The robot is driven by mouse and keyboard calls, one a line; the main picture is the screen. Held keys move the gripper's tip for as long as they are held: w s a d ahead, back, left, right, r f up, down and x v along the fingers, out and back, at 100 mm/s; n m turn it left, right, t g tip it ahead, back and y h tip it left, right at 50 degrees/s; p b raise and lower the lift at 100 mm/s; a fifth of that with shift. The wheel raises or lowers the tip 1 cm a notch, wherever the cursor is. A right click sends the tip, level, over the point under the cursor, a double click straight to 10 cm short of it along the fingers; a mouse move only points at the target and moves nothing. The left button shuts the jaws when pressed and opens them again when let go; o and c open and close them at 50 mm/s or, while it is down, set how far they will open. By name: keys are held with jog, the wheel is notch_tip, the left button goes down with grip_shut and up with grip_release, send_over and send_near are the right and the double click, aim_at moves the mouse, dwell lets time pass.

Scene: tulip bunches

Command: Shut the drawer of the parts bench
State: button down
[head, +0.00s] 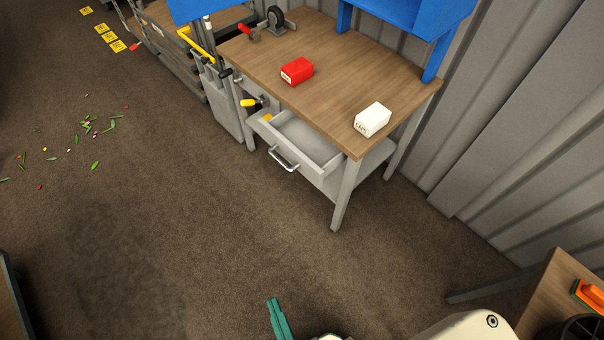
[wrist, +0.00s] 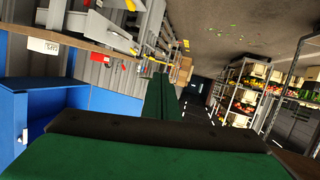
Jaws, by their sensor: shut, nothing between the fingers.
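The parts bench (head: 335,62) has a wooden top and grey legs and stands at the upper middle of the head view. Its grey drawer (head: 315,158) is pulled out below the front edge of the top, with its metal handle (head: 284,160) facing the open floor. A small yellow thing lies in the drawer's far left corner. My gripper (head: 273,302), with green fingers, is at the bottom of the head view, well apart from the drawer. In the wrist view its fingers (wrist: 160,90) are together and empty.
A red box (head: 297,71) and a white box (head: 373,120) sit on the bench top. Open floor (head: 220,230) lies between me and the bench. Petals and leaves are scattered at left. A wooden table (head: 545,300) stands at the lower right. Stocked shelves (wrist: 240,95) show in the wrist view.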

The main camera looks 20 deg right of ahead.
jog(key=w+a+f+n+g+h, duration=0.1)
jog(key=w+f+n+g, duration=0.2)
jog(key=f, duration=0.6)
jog(key=w+a+f+n+g, duration=0.15)
jog(key=f+n, duration=0.25)
jog(key=f, duration=0.5)
jog(key=n+g+h, duration=0.4)
jog(key=n+h, duration=1)
jog(key=h, duration=0.2)
send_near(314, 177)
jog(key=x, duration=0.6)
jog(key=shift+d, duration=0.25)
